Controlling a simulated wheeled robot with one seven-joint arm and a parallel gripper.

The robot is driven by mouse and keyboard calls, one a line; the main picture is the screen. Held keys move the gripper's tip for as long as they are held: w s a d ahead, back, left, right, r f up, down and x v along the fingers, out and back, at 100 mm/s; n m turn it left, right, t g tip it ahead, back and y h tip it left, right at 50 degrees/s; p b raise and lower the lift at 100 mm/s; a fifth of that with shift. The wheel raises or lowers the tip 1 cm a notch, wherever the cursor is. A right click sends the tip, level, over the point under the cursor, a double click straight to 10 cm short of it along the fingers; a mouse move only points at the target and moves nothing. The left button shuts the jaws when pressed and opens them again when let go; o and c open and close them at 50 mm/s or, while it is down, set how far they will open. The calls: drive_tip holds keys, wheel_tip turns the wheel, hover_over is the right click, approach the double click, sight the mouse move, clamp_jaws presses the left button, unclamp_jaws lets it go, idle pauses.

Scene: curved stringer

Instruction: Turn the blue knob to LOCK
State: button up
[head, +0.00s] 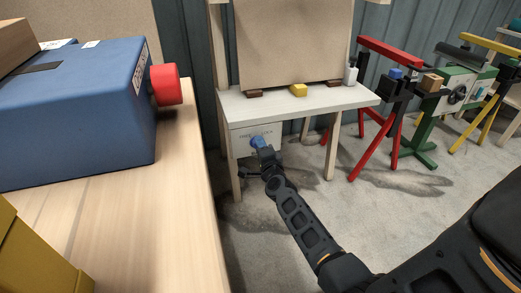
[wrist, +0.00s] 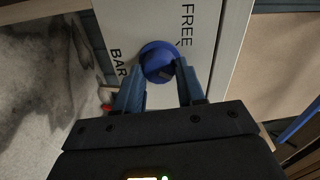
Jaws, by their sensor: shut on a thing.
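The blue knob (head: 257,142) sits on the white front panel (head: 240,145) under the white table's top. In the wrist view the round knob (wrist: 155,54) shows between my fingers. My gripper (wrist: 160,78) is shut on the knob, one finger on each side. In the head view my gripper (head: 264,152) reaches the panel from the front right and hides part of it. Small lettering above the knob in the head view is hard to read. The LOCK mark is not clear in the wrist view.
A wooden bench (head: 170,215) with a blue box (head: 80,110) and red knob (head: 166,84) stands left. A red stand (head: 372,145) is right.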

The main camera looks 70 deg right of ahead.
drive_tip(key=shift+s+f+m+b, duration=0.1)
drive_tip(key=shift+m+b, duration=0.3)
drive_tip(key=shift+m, duration=1.1)
drive_tip(key=o, duration=1)
drive_tip(key=shift+o, duration=0.2)
drive_tip(key=p+v, duration=0.2)
drive_tip(key=v, duration=0.5)
drive_tip(key=shift+s+a, duration=0.25)
drive_tip(key=shift+s, duration=0.05)
